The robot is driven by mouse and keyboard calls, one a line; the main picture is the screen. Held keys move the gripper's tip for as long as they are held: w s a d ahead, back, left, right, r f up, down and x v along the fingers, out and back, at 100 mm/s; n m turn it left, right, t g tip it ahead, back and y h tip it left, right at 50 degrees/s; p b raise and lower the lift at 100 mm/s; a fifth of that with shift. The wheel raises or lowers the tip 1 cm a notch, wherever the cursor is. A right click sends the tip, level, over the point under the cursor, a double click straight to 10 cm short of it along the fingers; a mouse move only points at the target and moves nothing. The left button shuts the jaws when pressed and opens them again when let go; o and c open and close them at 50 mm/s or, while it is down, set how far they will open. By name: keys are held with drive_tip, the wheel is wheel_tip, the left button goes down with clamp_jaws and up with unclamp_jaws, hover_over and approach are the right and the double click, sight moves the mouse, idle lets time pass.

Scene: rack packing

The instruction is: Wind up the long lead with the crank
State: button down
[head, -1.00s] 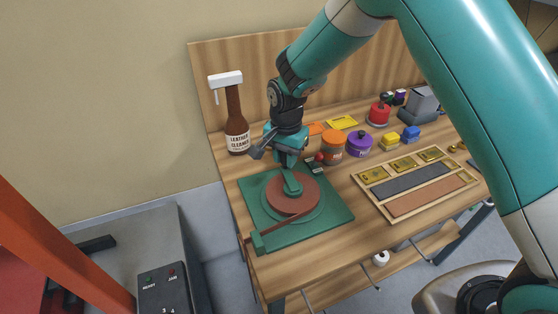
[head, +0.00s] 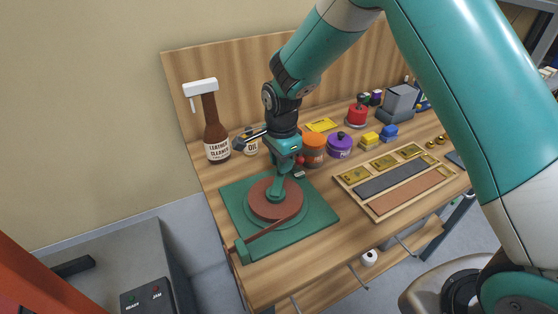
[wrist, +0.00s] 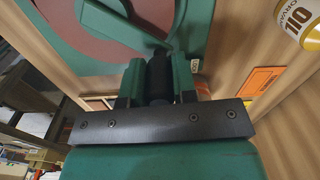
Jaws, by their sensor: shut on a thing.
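The winder stands on a green base plate (head: 320,213) at the near left of the bench. Its red-brown reel (head: 262,207) has a green crank arm (head: 275,190) on top. A brown lead (head: 271,229) runs from the reel to a green block (head: 242,251) at the plate's front left corner. My gripper (head: 288,168) is shut on the crank's handle, which shows dark between the fingers in the wrist view (wrist: 159,76). The crank arm points to the back and slightly right. The reel's far side is partly hidden by my gripper.
A brown leather cleaner bottle (head: 215,131) stands left of my arm, with an oil container (head: 251,147) beside it. Orange (head: 313,152) and purple (head: 339,147) jars stand close on the right. A wooden tray (head: 372,212) lies to the right of the plate.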

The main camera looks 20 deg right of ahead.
idle(0.3)
drive_tip(key=c, duration=0.9)
unclamp_jaws()
drive_tip(key=shift+r, duration=0.1)
wheel_tip(320, 180, up, 17)
drive_tip(key=b, duration=0.3)
drive_tip(key=shift+r, duration=0.15)
drive_tip(key=shift+s, duration=0.1)
